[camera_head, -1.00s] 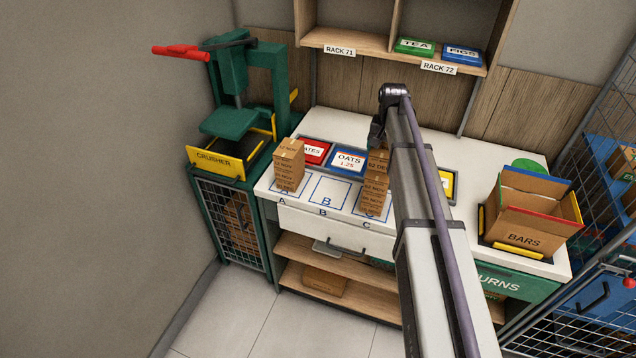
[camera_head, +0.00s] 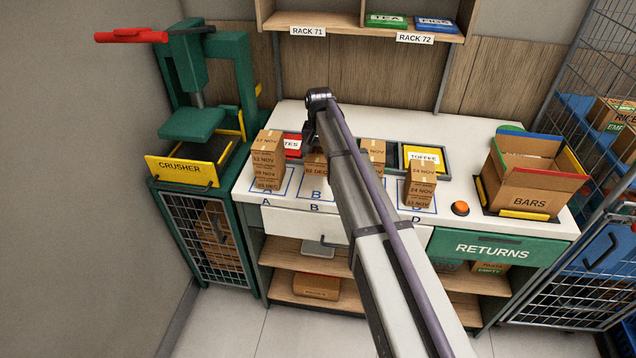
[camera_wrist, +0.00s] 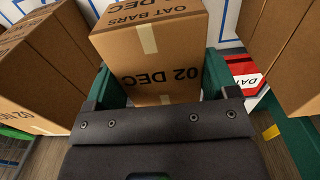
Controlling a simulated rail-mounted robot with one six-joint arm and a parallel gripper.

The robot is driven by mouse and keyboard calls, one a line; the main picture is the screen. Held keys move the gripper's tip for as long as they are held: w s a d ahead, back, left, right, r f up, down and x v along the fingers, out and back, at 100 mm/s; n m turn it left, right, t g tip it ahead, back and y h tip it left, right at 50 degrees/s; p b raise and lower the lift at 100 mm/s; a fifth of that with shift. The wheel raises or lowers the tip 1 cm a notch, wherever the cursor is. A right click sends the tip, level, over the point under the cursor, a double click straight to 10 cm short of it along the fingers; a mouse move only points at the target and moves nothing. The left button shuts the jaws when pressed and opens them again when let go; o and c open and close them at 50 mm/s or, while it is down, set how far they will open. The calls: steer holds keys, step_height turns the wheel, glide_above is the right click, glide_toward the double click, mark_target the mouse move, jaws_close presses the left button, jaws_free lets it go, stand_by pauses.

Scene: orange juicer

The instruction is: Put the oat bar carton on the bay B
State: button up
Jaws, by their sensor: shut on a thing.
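The brown oat bar carton (camera_wrist: 150,50), printed "OAT BARS" and "02 DEC", is between the two green fingers of my gripper (camera_wrist: 162,78) in the wrist view. My gripper is shut on it. In the head view, the held carton (camera_head: 317,168) shows at the back part of the blue-outlined bay B (camera_head: 316,192), partly hidden by my gripper (camera_head: 311,135) and arm. I cannot tell whether it touches the counter. The front of bay B is bare, and its right part is behind my arm.
A tall carton stack (camera_head: 268,163) stands on bay A, left of the held carton. Other cartons (camera_head: 374,151) stand just right of my arm, and another stack (camera_head: 420,183) is at bay D.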

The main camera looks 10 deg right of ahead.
mark_target(319, 152)
step_height(319, 152, down, 9)
steer(key=b, duration=0.6)
steer(key=shift+a+r+b, duration=0.1)
steer(key=shift+r+b, duration=0.05)
steer(key=shift+b, duration=0.25)
steer(key=shift+r, duration=0.25)
steer(key=shift+c, duration=0.4)
steer(key=shift+f, duration=0.2)
steer(key=o, duration=1)
steer(key=shift+r, duration=0.1)
step_height(319, 152, up, 12)
steer(key=p, duration=1.2)
steer(key=shift+r+p, duration=0.25)
steer(key=shift+p, duration=0.1)
steer(key=shift+s+f, duration=0.15)
steer(key=shift+s, duration=0.15)
steer(key=shift+s+f+n+b, duration=0.5)
steer(key=shift+s+n, duration=0.2)
steer(key=shift+s, duration=4.5)
steer(key=shift+s+f+n+b, duration=0.5)
steer(key=shift+s+n, duration=0.2)
steer(key=shift+s, duration=4.55)
steer(key=shift+s+f+n+b, duration=0.5)
steer(key=shift+s+n, duration=0.2)
steer(key=shift+s, duration=4.5)
